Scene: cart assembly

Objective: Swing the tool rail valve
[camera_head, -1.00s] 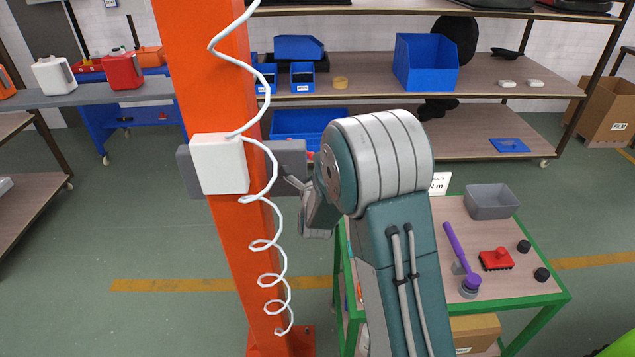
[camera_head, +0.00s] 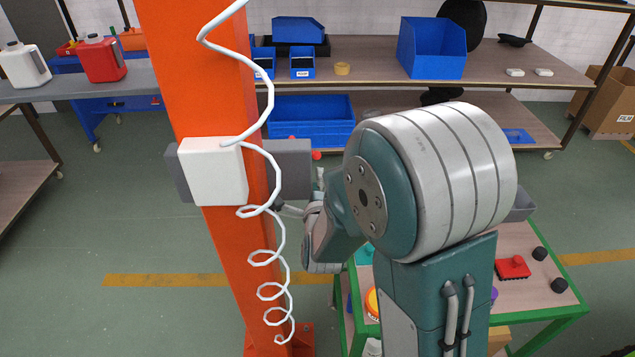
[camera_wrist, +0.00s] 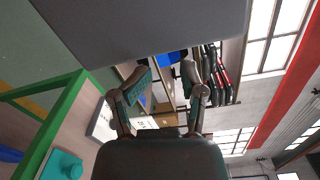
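A grey block (camera_head: 293,168) with a white box (camera_head: 215,172) in front of it is mounted on an orange post (camera_head: 190,70). A white coiled hose (camera_head: 262,255) hangs beside the box. I cannot make out a separate valve handle. My gripper (camera_head: 284,208) is at the lower right of the grey block in the head view, partly hidden by my arm; contact cannot be told. In the wrist view the two fingers of my gripper (camera_wrist: 164,80) stand apart with nothing visible held between them. The grey block (camera_wrist: 140,25) fills the top of that view, close to the fingers.
A green-framed cart (camera_head: 545,310) with a red tool (camera_head: 513,267) and black knobs stands at the lower right, partly behind my arm. Shelves with blue bins (camera_head: 432,50) line the back. The floor (camera_head: 150,320) left of the post is clear.

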